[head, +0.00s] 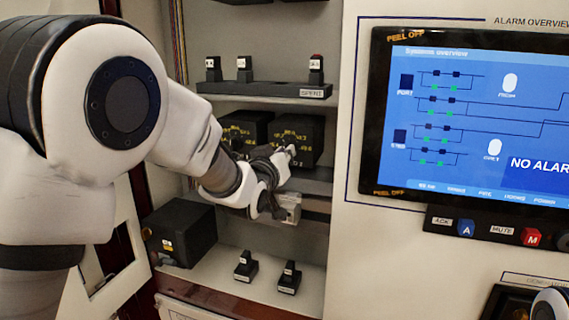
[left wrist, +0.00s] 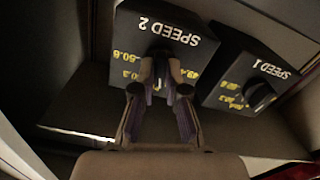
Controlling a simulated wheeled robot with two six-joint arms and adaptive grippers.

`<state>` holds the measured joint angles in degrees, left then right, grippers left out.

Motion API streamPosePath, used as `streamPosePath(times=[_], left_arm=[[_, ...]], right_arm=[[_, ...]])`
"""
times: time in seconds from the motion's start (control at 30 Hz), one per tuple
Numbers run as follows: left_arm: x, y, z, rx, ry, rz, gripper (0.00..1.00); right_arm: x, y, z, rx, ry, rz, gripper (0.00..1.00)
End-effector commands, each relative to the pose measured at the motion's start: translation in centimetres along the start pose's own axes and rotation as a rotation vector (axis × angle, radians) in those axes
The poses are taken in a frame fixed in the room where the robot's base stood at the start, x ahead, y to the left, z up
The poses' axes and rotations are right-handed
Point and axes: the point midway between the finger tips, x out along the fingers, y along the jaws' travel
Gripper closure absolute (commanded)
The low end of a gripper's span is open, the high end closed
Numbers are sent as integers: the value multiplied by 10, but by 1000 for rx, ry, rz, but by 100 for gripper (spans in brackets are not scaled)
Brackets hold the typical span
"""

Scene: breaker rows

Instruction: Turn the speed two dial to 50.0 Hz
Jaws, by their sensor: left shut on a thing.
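The speed two dial box (head: 313,150) is black with yellow markings and stands on the middle shelf of the open cabinet. In the left wrist view the SPEED 2 box (left wrist: 130,40) appears upside down, with yellow numbers such as 50.6 beside its knob. My left gripper (head: 287,152) is at the front of this box. In the left wrist view its fingers (left wrist: 162,72) are closed on the knob of the speed two dial. The fingers hide most of the knob, and its exact pointer setting cannot be read. My right gripper does not show.
The SPEED 1 box (left wrist: 262,75) stands close beside, its knob (left wrist: 260,95) free. Small breakers (head: 245,265) sit on the lower shelf, near a black box (head: 180,235). An "SPEN1" shelf strip (head: 262,89) lies above. A screen panel (head: 470,110) is at right.

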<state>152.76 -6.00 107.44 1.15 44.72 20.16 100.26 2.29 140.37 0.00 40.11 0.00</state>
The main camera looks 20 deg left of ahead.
Motion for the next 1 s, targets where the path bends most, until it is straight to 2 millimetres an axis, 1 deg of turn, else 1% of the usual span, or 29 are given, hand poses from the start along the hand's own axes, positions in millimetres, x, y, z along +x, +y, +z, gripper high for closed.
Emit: streamPosePath(times=[0.03, 0.1, 0.4, 0.6, 0.97, 1.0], left_arm=[[0, -1, 2, 33, 4, 1, 100], [0, 0, 1, 84, 4, 1, 100], [0, 1, 0, 234, 3, 0, 100], [0, 1, -1, 270, 3, 1, 100], [0, 1, -2, 273, 3, 1, 100], [0, 1, -2, 273, 3, 1, 77]], right_arm=[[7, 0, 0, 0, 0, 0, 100], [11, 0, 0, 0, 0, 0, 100], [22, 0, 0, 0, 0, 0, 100], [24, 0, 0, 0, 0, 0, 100], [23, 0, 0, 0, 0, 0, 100], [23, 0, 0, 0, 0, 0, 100]])
